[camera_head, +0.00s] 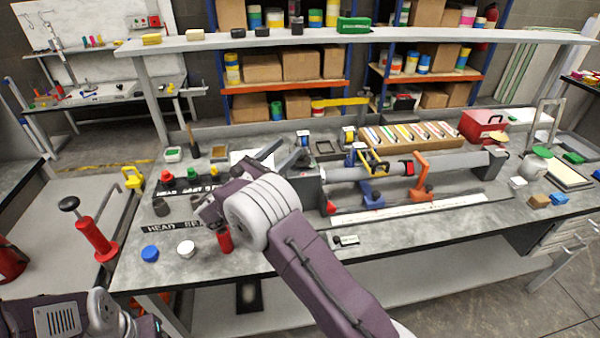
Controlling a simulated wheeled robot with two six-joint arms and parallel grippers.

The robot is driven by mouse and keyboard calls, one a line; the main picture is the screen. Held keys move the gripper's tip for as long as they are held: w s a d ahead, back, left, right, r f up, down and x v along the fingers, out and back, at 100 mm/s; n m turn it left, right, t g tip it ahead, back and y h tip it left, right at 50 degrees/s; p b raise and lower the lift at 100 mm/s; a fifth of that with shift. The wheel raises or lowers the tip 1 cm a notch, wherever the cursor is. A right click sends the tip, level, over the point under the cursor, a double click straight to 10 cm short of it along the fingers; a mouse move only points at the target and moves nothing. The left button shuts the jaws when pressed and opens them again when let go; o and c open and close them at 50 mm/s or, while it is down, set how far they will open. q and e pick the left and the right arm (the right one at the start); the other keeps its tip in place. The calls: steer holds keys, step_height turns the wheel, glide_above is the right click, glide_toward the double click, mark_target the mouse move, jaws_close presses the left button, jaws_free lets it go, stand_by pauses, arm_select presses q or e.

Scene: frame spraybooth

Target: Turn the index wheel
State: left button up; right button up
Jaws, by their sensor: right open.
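I cannot pick out the index wheel for certain. A long grey tube fixture (375,172) lies across the back of the bench, with a blue clamp (366,188) and an orange clamp (422,172) on it. A dark block stands at its left end, partly hidden by my right arm. My right gripper (211,214) is open over the bench's left front part, well left of the fixture. A red-bodied cylinder (224,240) stands just below it; I cannot tell whether they touch. Of my left arm only a part shows at the bottom left, its gripper out of view.
Blue (150,254) and white (186,249) round caps lie left of the gripper. A row of coloured buttons (190,174) is behind it. A tray of colour strips (410,136) and a red box (482,126) stand at the back. The bench's front left surface is mostly clear.

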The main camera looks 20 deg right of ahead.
mark_target(301, 158)
steer(key=s+a+f+m+g+y+b, duration=0.1)
steer(key=a+f+m+g, duration=0.1)
steer(key=a+f+g, duration=0.1)
steer(key=x, duration=0.9)
steer(key=shift+s, duration=0.1)
arm_select(q)
step_height(301, 158, down, 3)
steer(key=shift+s+r, duration=0.1)
steer(key=shift+s, duration=0.05)
arm_select(e)
steer(key=shift+r, duration=0.1)
steer(key=shift+n, duration=0.3)
jaws_close()
